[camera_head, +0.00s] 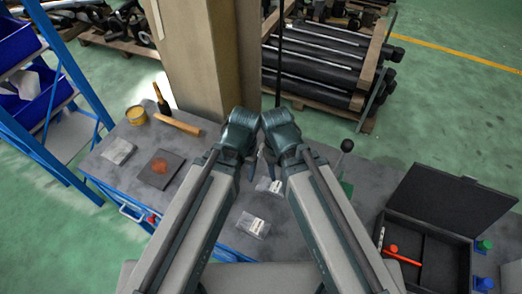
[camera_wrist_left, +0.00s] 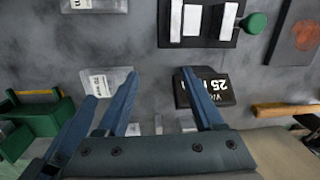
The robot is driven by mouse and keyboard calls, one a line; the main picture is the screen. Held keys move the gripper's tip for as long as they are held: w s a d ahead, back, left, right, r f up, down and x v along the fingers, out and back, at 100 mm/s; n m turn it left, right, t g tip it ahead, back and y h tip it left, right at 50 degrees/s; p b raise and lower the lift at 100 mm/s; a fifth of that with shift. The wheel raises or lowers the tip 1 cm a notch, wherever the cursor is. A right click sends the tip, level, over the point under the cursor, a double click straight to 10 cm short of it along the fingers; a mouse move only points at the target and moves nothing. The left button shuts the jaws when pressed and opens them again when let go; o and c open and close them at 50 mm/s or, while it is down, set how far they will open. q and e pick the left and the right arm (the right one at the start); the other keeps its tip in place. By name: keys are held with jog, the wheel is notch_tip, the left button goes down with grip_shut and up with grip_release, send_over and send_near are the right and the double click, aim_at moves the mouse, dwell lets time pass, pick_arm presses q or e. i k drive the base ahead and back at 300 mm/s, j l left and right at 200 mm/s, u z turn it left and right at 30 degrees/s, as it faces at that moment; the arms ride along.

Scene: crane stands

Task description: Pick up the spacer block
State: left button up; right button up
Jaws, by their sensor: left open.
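A black block with white lettering that reads "25" upside down, which looks like the spacer block (camera_wrist_left: 215,93), lies on the grey bench in the left wrist view. It is hidden behind the arms in the head view. My left gripper (camera_wrist_left: 158,78) is open and empty over the bench; its right finger overlaps the block's left part in the picture, and contact cannot be told. In the head view the left gripper (camera_head: 252,162) hangs close beside my right gripper (camera_head: 271,163), whose jaw opening is unclear.
Clear bags with labels (camera_head: 253,224) lie on the bench (camera_head: 217,178). A dark plate with a rusty patch (camera_head: 158,170) and a wooden-handled tool (camera_head: 178,124) lie left. An open black case (camera_head: 428,240) stands right. A brown column (camera_head: 195,60) rises behind the bench.

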aim_at(261, 150)
jog(key=k, duration=1.25)
jog(key=z, duration=2.55)
jog(key=k+j, duration=0.15)
jog(key=j, duration=0.25)
jog(key=k+j, duration=0.2)
jog(key=j, duration=0.2)
jog(key=k+j, duration=0.15)
jog(key=j, duration=0.2)
jog(key=k+j, duration=0.2)
jog(key=j, duration=0.2)
jog(key=k+j, duration=0.15)
jog(key=j, duration=0.25)
jog(key=k+j, duration=0.15)
jog(key=j, duration=0.25)
